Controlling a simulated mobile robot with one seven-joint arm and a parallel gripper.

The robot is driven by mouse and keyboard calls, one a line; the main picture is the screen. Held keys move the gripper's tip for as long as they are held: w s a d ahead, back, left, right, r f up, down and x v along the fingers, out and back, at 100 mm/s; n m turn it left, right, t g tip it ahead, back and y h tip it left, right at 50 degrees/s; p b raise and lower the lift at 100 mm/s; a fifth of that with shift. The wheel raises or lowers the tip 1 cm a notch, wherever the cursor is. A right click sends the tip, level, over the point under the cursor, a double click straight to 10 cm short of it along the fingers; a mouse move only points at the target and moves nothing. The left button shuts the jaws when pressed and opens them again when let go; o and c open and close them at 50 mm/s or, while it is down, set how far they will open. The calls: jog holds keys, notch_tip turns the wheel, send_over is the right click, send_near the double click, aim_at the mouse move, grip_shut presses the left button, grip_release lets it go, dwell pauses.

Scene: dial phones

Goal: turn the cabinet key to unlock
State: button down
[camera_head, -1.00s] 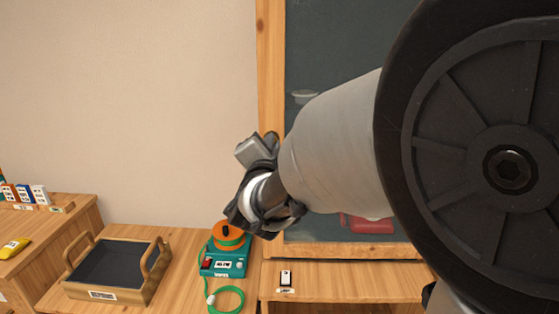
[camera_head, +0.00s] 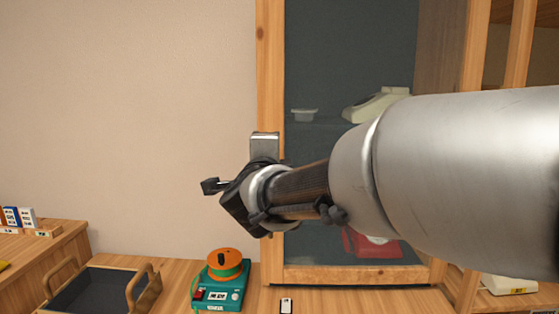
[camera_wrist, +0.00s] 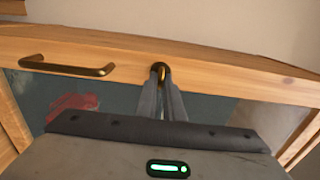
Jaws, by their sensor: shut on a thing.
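The cabinet (camera_head: 270,60) has a wooden door frame with a dark glass pane; the frame also crosses the wrist view (camera_wrist: 225,75). A small brass key (camera_wrist: 161,70) sits on the door frame in the wrist view. My gripper (camera_wrist: 163,92) reaches it from below in that picture, its two grey fingers closed together on the key. The fingers hide part of the key, so its turn angle is hard to tell. In the head view my wrist covers the door's left edge, and the key and fingertips are hidden.
A brass door handle (camera_wrist: 65,66) is left of the key in the wrist view. Behind the glass are a cream phone (camera_head: 372,105) and a red one (camera_head: 370,243). A teal device (camera_head: 221,292) with an orange spool and a handled tray (camera_head: 150,296) stand below left.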

jog(key=shift+r, duration=0.15)
jog(key=c, duration=2.2)
grip_release()
jog(key=o, duration=0.3)
jog(key=s+p, duration=0.2)
jog(key=s, duration=1.5)
jog(key=shift+s+a+p, duration=0.15)
jog(key=shift+a+p, duration=0.15)
jog(key=shift+a, duration=0.05)
